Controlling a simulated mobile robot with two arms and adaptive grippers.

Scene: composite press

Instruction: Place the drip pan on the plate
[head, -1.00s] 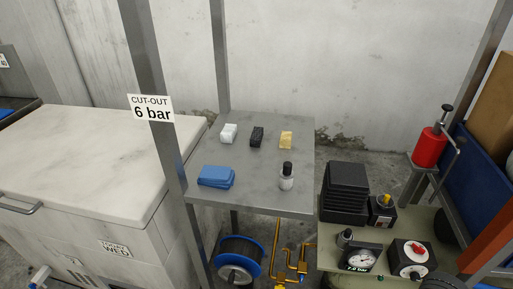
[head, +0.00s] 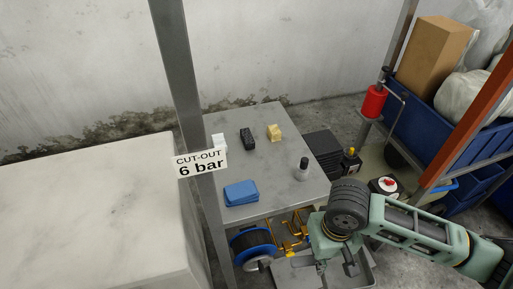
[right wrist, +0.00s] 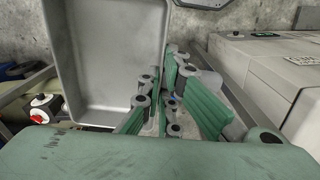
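The drip pan is a shallow grey rectangular tray with a raised rim. In the right wrist view the drip pan (right wrist: 105,50) fills the upper left, its inside facing the camera. My right gripper (right wrist: 165,108) has its green fingers on either side of the pan's near right edge, closed on it. In the head view the right gripper (head: 328,264) is at the bottom, with the grey pan (head: 364,274) partly hidden behind and below it. I cannot tell for sure which surface is the plate; an olive-green board (head: 372,158) lies beyond my arm, mostly covered. My left gripper is out of view.
A grey metal table (head: 270,180) holds a blue cloth stack (head: 240,193), a dark-capped bottle (head: 302,170) and small blocks. A frame post (head: 183,90) with a pressure sign stands left. A hose reel (head: 252,245) and brass pipes sit below the table.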

